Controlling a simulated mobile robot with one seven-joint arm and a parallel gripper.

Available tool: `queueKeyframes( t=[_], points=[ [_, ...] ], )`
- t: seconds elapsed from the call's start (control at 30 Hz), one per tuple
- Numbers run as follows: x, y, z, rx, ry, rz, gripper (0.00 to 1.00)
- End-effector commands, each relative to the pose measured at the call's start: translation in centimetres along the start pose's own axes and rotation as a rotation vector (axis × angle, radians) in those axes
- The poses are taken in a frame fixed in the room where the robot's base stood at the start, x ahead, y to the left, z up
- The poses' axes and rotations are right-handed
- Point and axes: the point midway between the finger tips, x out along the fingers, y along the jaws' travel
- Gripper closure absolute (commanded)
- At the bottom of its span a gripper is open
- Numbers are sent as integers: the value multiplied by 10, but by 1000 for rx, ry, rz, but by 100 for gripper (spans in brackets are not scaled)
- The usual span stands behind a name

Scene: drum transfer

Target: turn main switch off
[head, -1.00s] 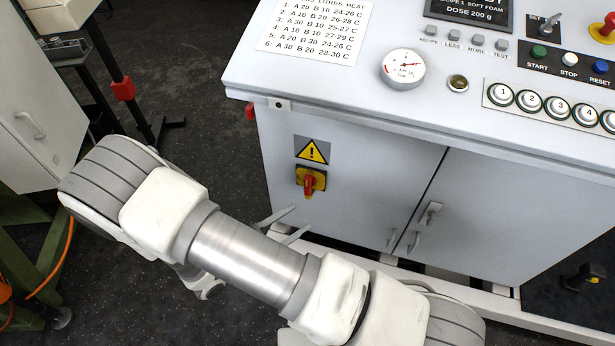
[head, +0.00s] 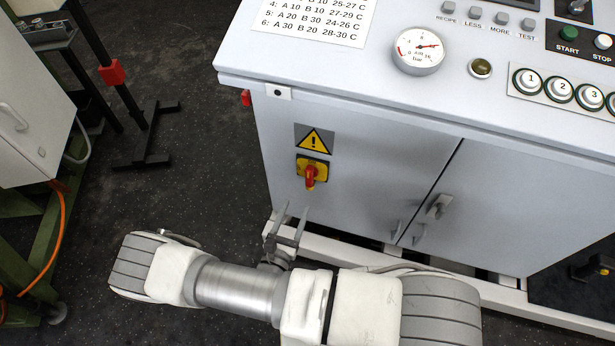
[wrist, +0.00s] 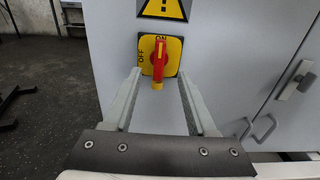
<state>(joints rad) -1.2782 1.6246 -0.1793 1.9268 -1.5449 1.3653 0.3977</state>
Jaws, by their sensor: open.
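The main switch (head: 311,174) is a red rotary handle on a yellow plate, on the front of the grey cabinet, below a yellow warning sign (head: 314,140). In the wrist view the switch (wrist: 159,58) has its red handle upright, with ON marked at the top and OFF at the left of the plate. My gripper (head: 294,212) is open and empty, its fingers pointing up toward the switch from below. In the wrist view my gripper (wrist: 159,74) has one finger on each side below the handle, and I see no contact.
The cabinet's door handles (head: 437,207) stick out to the right of the switch. A white base rail (head: 350,245) runs along the cabinet's foot. The control top (head: 400,85) overhangs above. Dark floor is open to the left, before a black stand (head: 147,150).

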Motion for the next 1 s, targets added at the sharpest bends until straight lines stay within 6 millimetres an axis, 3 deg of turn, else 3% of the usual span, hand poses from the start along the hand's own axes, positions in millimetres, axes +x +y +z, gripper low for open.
queueKeyframes(
  t=[0.3, 0.5, 0.7, 0.97, 1.0],
  points=[
    [71, -1, -1, 2, -2, -4, 43],
    [102, 0, -1, 2, 0, -3, 43],
    [116, 0, 0, 2, 0, -1, 43],
    [117, 0, 0, 2, 0, -1, 43],
    [117, 0, 0, 2, 0, -1, 46]
  ],
)
